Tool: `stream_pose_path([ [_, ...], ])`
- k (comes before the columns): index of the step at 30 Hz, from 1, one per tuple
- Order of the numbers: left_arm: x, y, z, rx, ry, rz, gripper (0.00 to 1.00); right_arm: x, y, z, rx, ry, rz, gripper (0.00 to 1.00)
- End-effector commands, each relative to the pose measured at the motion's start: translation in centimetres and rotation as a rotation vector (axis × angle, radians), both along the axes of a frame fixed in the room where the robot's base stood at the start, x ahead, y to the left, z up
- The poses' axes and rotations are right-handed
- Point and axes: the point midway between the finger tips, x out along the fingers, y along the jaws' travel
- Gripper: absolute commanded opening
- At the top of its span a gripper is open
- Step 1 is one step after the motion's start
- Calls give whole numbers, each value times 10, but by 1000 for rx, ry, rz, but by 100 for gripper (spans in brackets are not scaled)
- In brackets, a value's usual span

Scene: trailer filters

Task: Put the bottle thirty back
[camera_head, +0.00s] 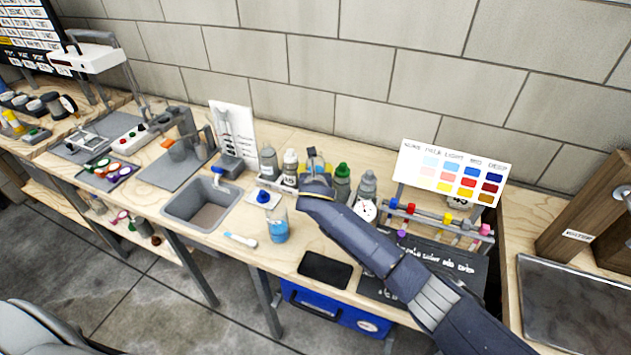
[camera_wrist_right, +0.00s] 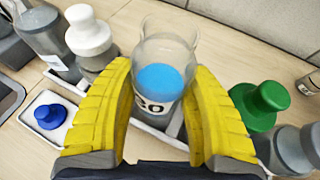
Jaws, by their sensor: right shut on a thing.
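My right gripper (camera_wrist_right: 160,100) has its yellow fingers shut on a clear bottle with a blue part and a label ending in 30 (camera_wrist_right: 163,50). In the head view my right gripper (camera_head: 316,172) is among the row of bottles at the back of the bench, and it mostly hides the held bottle. The bottle is between a white-capped bottle (camera_wrist_right: 88,38) and a green-capped bottle (camera_wrist_right: 258,104), over a pale tray (camera_wrist_right: 150,137). I cannot tell whether its base rests in the tray. My left gripper is not in view.
A small white dish with a blue stopper (camera_head: 264,197) and a beaker of blue liquid (camera_head: 278,226) stand in front of the row. The sink (camera_head: 203,203) is left; a colour chart (camera_head: 452,172) and rack of coloured stoppers (camera_head: 440,222) are right. A dark pad (camera_head: 325,270) lies in front.

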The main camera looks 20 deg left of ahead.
Motion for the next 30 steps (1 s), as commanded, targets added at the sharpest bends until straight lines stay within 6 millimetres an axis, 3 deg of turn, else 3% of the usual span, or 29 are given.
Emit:
stream_pose_path([
  [5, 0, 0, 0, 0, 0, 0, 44, 0, 0, -9, -1, 1, 1, 2],
  [13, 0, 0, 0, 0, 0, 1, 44, 0, 0, -40, -1, 0, 0, 2],
  [26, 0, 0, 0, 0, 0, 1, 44, 0, 0, -44, 1, -1, 1, 2],
  [27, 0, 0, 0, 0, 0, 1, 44, 0, 0, -46, 0, 0, 1, 53],
  [30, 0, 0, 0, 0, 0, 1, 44, 0, 0, -45, 0, 0, 1, 61],
])
